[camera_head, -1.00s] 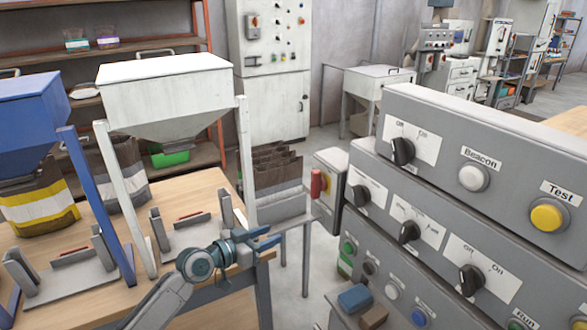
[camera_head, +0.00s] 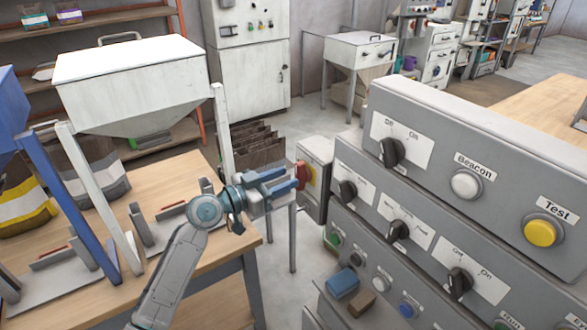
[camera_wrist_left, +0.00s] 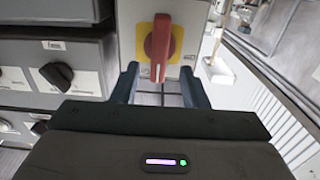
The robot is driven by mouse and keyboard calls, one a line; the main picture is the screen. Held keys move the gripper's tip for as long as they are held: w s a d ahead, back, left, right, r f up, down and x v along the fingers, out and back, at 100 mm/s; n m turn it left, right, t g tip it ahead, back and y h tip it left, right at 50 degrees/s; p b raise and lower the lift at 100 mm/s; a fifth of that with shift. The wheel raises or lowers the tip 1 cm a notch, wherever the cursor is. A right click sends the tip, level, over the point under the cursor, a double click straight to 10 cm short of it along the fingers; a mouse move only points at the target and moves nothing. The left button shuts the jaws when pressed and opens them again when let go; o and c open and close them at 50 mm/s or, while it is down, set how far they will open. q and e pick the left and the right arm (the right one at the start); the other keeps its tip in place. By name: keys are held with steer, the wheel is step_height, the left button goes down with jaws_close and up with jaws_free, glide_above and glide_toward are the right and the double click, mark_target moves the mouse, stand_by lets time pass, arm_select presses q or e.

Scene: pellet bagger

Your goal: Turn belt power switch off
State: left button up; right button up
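A red rotary switch (camera_head: 302,172) on a yellow plate sits on the side of a grey box (camera_head: 318,160) at the left end of the control panel. No label on it is legible. In the left wrist view the red switch (camera_wrist_left: 158,46) is ahead, its handle running up and down. My left gripper (camera_head: 290,178) is open and empty, its fingers pointing at the switch from the left. In the left wrist view the fingertips (camera_wrist_left: 160,84) appear below the handle, one on each side; contact cannot be told. My right gripper is not in view.
The grey control panel (camera_head: 440,110) carries several black Off/On knobs (camera_head: 391,152), a white Beacon button (camera_head: 465,184) and a yellow Test button (camera_head: 540,232). A white hopper (camera_head: 130,75) stands over the wooden table (camera_head: 185,180) at left. A blue block (camera_head: 342,284) lies below the panel.

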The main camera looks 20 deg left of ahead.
mark_target(296, 174)
arm_select(q)
steer(key=shift+r+p+x, duration=0.2)
steer(key=shift+p+x, duration=0.2)
steer(key=shift+x, duration=0.75)
steer(key=shift+w+d, duration=0.25)
steer(key=shift+w+d+f, duration=0.15)
steer(key=shift+w+f, duration=0.05)
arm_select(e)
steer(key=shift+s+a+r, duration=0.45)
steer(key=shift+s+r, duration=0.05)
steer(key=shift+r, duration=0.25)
arm_select(q)
steer(key=shift+c, duration=0.4)
steer(key=c, duration=0.6)
steer(key=shift+o, duration=0.2)
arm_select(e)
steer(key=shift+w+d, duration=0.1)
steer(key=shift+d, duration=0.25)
